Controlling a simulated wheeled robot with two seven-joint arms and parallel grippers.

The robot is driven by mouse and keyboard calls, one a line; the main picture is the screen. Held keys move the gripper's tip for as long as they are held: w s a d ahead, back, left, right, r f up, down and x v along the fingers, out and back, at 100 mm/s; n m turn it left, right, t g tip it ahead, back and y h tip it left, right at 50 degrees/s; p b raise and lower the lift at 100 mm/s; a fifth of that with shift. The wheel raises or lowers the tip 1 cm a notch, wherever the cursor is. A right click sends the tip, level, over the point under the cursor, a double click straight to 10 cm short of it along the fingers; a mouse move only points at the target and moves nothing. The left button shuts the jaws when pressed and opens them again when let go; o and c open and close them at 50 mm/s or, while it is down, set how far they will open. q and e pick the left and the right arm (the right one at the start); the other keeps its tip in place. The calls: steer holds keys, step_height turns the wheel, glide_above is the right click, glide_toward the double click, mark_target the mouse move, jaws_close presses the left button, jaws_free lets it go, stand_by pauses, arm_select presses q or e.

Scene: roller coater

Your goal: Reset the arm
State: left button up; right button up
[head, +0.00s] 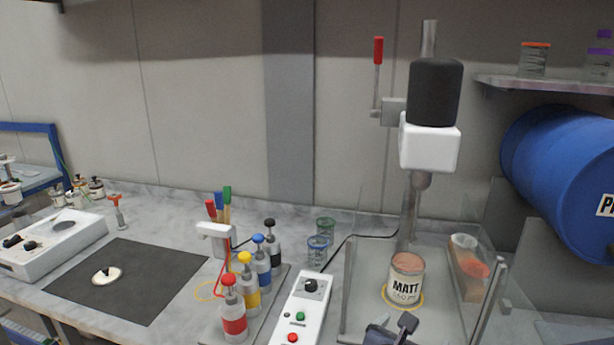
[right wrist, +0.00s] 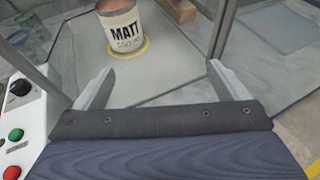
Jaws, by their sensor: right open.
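My right gripper (head: 391,328) shows at the bottom of the head view, in front of the mixer's glass enclosure. In the right wrist view its two fingers (right wrist: 160,82) are spread wide with nothing between them. A paint can labelled MATT (head: 406,279) stands upright on a yellow ring inside the enclosure, under the mixer head (head: 429,148). The can also shows in the right wrist view (right wrist: 123,28), beyond the fingertips and apart from them. My left gripper is in neither view.
A control box (head: 302,309) with green and red buttons stands left of the enclosure. Several colour bottles (head: 250,285) stand further left. Glass panels (head: 485,290) flank the can. A dark mat (head: 130,281) lies at the left. A blue drum (head: 565,180) is at the right.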

step_height(320, 180, up, 5)
steer(key=a+n+t+y, duration=0.3)
steer(key=n+y, duration=0.7)
steer(key=n, duration=0.6)
steer(key=s+f+n+g+y, duration=0.1)
steer(key=s+n+g+y, duration=0.1)
steer(key=s+n, duration=0.4)
steer(key=s+d+f+n+g+y, duration=0.1)
steer(key=s+n, duration=0.5)
steer(key=n, duration=0.6)
steer(key=shift+s+f+n+g+y, duration=0.25)
steer(key=shift+g+y, duration=0.25)
steer(key=shift+g, duration=0.5)
steer(key=s+d+f+n+g, duration=0.1)
steer(key=s+n, duration=0.1)
steer(key=s, duration=0.1)
steer(key=s+d+f+n+g+h, duration=0.1)
steer(key=s+f+n, duration=0.1)
steer(key=n, duration=0.1)
steer(key=s+d+f+n+g, duration=0.1)
steer(key=s+f+n, duration=0.1)
steer(key=s, duration=0.1)
steer(key=shift+s+d+g+h, duration=0.3)
steer(key=shift+d+h, duration=0.1)
steer(key=shift+c, duration=0.3)
